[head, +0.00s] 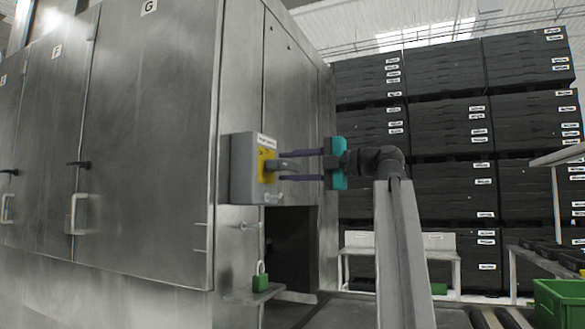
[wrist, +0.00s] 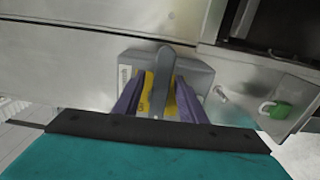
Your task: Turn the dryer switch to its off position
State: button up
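The dryer switch is a grey box (head: 243,168) with a yellow plate (head: 265,172), fixed to the side of the steel machine. A grey handle (wrist: 166,72) sticks out from the plate; it also shows in the head view (head: 272,164). My gripper (head: 283,166) has a teal body and two purple fingers pointing at the plate. The fingers are apart, one on each side of the handle, as the wrist view (wrist: 161,84) shows. I cannot tell whether either finger touches the handle. The box's label is too small to read.
A green padlock (head: 261,279) hangs below the box, beside a dark opening (head: 290,245). Steel doors (head: 140,140) with handles stand to the left. Stacked black crates (head: 440,130) fill the back right. A green bin (head: 560,303) is at the lower right.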

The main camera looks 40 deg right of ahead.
jog(key=shift+s, duration=0.15)
jog(key=p+v, duration=0.1)
jog(key=v, duration=1.2)
jog(key=shift+s+d, duration=0.2)
jog(key=shift+s, duration=0.05)
jog(key=shift+s, duration=0.1)
